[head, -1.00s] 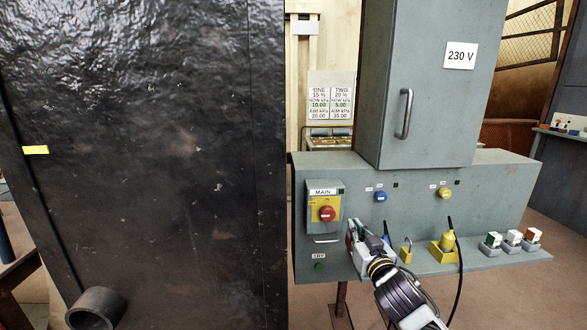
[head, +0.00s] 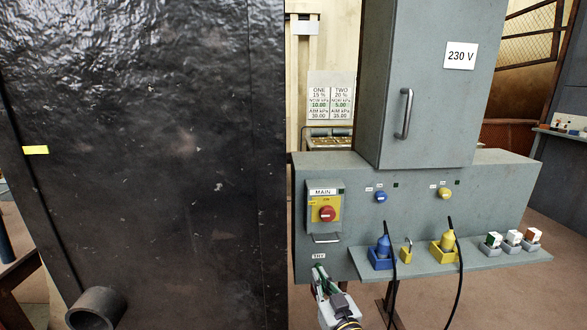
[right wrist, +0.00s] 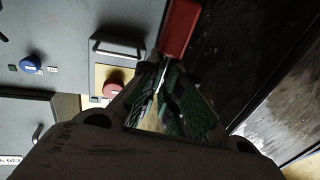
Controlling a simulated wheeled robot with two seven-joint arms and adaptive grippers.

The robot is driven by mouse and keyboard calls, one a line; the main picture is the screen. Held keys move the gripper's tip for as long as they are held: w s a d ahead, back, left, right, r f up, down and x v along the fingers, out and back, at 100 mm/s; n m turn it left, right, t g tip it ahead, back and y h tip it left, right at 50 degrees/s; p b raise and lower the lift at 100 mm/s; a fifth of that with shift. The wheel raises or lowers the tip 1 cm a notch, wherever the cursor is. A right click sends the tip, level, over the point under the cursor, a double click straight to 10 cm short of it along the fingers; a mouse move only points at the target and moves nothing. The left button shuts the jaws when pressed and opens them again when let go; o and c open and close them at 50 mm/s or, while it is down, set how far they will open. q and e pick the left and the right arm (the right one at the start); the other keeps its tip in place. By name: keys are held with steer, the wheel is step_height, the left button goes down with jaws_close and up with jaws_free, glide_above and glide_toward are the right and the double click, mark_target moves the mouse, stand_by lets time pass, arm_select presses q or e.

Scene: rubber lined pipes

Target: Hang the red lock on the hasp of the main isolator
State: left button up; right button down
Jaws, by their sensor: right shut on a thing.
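The main isolator (head: 326,207) is a grey box with a yellow plate and a red knob on the left of the grey panel. Its hasp (head: 326,238) is a metal loop below the box; it also shows in the right wrist view (right wrist: 118,48). My right gripper (head: 320,272) is below the hasp, in front of the panel's lower left. In the right wrist view its fingers are shut on the red lock (right wrist: 180,28), which juts beyond the fingertips to the right of the hasp, apart from it in the picture. I cannot make out the lock in the head view. My left gripper is out of view.
A shelf (head: 470,262) on the panel carries a blue plug (head: 383,246), a small yellow padlock (head: 406,252), a yellow plug (head: 448,240) and several small switches. Black cables hang from the plugs. A large dark wall (head: 150,150) stands close on the left.

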steer(key=shift+r, duration=0.15)
stand_by(0.4)
steer(key=shift+w+r, duration=0.2)
steer(key=shift+r, duration=0.25)
steer(key=w+d+r+m+h, duration=0.2)
steer(key=w+d+r, duration=0.4)
steer(key=d, duration=0.4)
steer(key=w+d+r+m+h, duration=0.1)
steer(key=w+d+r+h, duration=0.2)
steer(key=w+d+r, duration=0.6)
steer(key=w+d+f+m+h, duration=0.1)
steer(key=d+f, duration=0.3)
steer(key=d, duration=0.6)
steer(key=w+d+f+m+h, duration=0.1)
steer(key=d+f, duration=0.3)
steer(key=d, duration=0.6)
steer(key=shift+d+f+t+h, duration=0.2)
steer(key=shift+t+h, duration=0.1)
steer(key=shift+h, duration=0.4)
